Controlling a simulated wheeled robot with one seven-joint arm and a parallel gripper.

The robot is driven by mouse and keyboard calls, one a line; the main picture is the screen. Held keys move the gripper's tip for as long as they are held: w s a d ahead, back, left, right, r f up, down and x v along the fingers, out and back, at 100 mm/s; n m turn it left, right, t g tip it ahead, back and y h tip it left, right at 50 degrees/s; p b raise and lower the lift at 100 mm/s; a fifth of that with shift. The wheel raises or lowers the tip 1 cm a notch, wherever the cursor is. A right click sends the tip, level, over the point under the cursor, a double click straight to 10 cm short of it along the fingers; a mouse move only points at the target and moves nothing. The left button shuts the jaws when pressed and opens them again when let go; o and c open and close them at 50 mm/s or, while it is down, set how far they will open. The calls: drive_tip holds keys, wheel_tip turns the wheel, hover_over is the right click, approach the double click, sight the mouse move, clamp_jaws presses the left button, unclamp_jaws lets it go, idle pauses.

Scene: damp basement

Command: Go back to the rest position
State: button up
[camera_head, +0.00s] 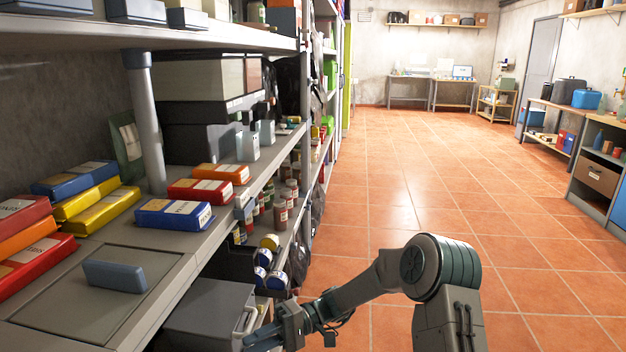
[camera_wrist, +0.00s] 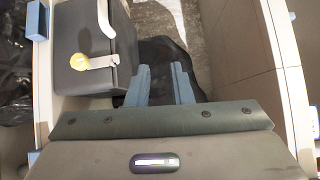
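My gripper (camera_head: 272,332) shows low in the head view, in front of the lower part of the left shelving, with my arm bent over the tiled floor. In the wrist view its two blue-grey fingers (camera_wrist: 160,78) stand apart with nothing between them. A dark grey box (camera_wrist: 92,50) with a light handle and a round yellowish tag is just left of the fingers in that view. Behind the fingertips lie something dark and a patch of grey floor.
The left shelf (camera_head: 205,255) holds red, yellow and blue boxes, with a blue-grey block (camera_head: 115,276) on its near end. Jars and cans stand on lower shelves. The orange tiled floor (camera_head: 425,180) is open to the right. A workbench (camera_head: 560,140) stands along the right wall.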

drive_tip(key=s+d+r+m+t+h+p, duration=0.2)
drive_tip(key=s+d+r+t+h+p, duration=0.2)
drive_tip(key=d+r+p, duration=0.3)
drive_tip(key=s+d+r+m+t+h+p, duration=0.2)
drive_tip(key=s+d+r+t+h+p, duration=0.2)
drive_tip(key=d+r, duration=0.6)
drive_tip(key=s+d+r+m+t+h+p, duration=0.2)
drive_tip(key=s+d+r+t+h+p, duration=0.2)
drive_tip(key=r, duration=1)
drive_tip(key=shift+s+d+r+t+h+p, duration=0.25)
drive_tip(key=shift+s+d+h+p, duration=1.25)
drive_tip(key=shift+s+d+p, duration=1.4)
drive_tip(key=shift+w+a, duration=0.1)
drive_tip(key=shift+w, duration=0.2)
